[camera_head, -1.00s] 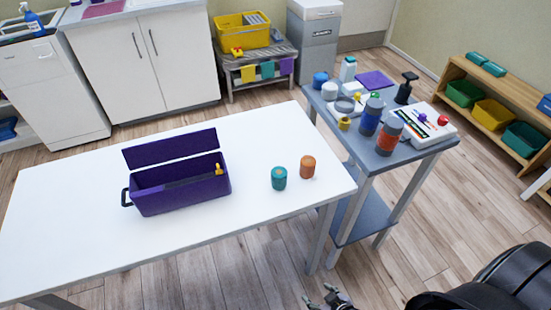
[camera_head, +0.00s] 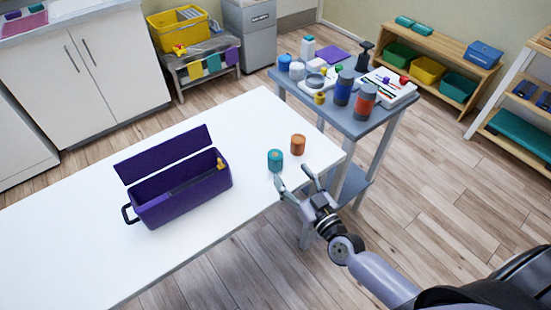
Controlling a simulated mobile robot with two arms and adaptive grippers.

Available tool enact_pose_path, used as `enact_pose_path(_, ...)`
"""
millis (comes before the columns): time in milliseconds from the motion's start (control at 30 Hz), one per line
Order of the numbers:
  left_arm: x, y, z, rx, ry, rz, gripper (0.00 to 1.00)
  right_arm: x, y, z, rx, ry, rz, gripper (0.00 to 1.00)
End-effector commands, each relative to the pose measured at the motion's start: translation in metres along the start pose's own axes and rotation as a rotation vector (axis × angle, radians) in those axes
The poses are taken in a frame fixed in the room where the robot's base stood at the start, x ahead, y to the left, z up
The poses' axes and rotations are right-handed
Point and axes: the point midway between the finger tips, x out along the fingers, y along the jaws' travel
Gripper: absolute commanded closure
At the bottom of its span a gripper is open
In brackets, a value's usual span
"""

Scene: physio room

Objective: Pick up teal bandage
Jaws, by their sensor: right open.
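The teal bandage (camera_head: 275,160) is a short upright roll on the white table (camera_head: 95,262), near its right end. An orange roll (camera_head: 298,145) stands just behind it to the right. My right gripper (camera_head: 293,181) is open at the table's front right edge, its fingers pointing toward the teal bandage. The fingertips are close in front of the bandage and nothing is between them. Whether the left fingertip touches the bandage I cannot tell. My left gripper is out of view.
An open purple box (camera_head: 185,198) with its lid raised stands on the table, left of the rolls. A grey side table (camera_head: 355,127) crowded with bottles stands behind right. A wooden shelf (camera_head: 478,72) with bins is farther back. The table's left part is clear.

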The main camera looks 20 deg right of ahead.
Motion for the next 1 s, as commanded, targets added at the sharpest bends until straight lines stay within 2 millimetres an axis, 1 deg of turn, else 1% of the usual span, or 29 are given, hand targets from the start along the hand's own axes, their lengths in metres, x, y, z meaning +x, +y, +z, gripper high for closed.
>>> enact_pose_path(33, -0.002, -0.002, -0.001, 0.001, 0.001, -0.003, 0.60, 0.012, 0.001, -0.002, 0.001, 0.003, 0.001, 0.39)
enact_pose_path(100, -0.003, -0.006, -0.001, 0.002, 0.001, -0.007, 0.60, 0.025, 0.000, -0.002, 0.000, 0.002, 0.000, 0.39)
enact_pose_path(200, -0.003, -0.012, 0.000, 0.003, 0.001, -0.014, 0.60, 0.037, 0.000, 0.000, 0.001, 0.000, 0.000, 0.39)
enact_pose_path(367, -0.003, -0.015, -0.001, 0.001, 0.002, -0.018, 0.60, 0.046, 0.000, 0.001, 0.000, -0.001, 0.000, 0.39)
enact_pose_path(433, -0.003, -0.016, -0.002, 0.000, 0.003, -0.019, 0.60, 0.052, 0.000, 0.001, -0.001, 0.000, 0.000, 0.39)
enact_pose_path(600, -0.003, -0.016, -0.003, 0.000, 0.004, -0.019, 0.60, 0.079, -0.001, 0.001, 0.000, 0.000, 0.000, 0.39)
enact_pose_path(700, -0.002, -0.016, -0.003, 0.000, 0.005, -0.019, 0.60, 0.090, -0.001, 0.002, 0.000, 0.000, 0.000, 0.39)
enact_pose_path(800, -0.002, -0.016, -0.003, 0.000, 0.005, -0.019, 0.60, 0.096, -0.001, 0.003, 0.000, -0.002, 0.000, 0.39)
enact_pose_path(1000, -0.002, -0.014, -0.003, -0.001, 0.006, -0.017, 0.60, 0.096, -0.001, 0.002, 0.000, -0.002, 0.000, 0.39)
